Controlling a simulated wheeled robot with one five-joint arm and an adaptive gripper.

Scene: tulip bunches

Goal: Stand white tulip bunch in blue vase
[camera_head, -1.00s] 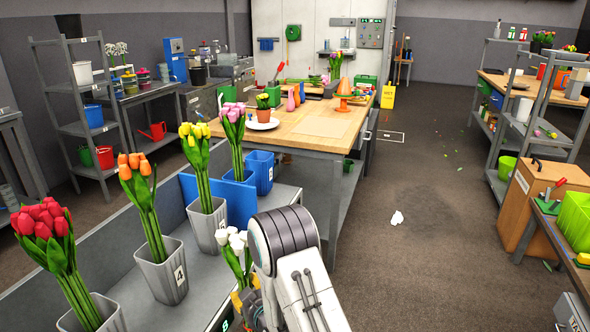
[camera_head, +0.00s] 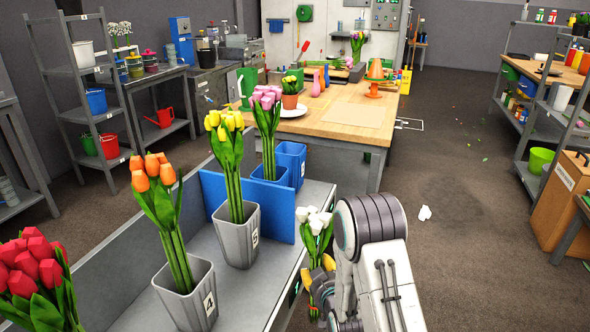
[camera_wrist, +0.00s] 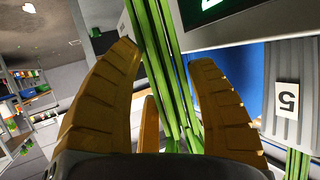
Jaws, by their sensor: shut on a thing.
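The white tulip bunch (camera_head: 314,222) is upright, its white heads above my gripper (camera_head: 322,278) in the head view. My gripper is shut on its green stems; in the wrist view the stems (camera_wrist: 172,75) run between the yellow fingers (camera_wrist: 165,105). The bunch is off the bench's right side, in front of its edge. A blue vase (camera_head: 291,158) stands at the far end of the bench, beyond the bunch, with no flowers showing above it. Its inside is not clearly visible. Another blue vase (camera_head: 270,176) holds pink tulips (camera_head: 266,110), partly hidden by a blue panel.
The blue panel (camera_head: 262,212) stands upright on the bench. Grey vases hold yellow tulips (camera_head: 238,235) and orange tulips (camera_head: 185,295); red tulips (camera_head: 30,268) are at near left. A wooden table (camera_head: 345,118) stands behind. The floor at right is mostly clear.

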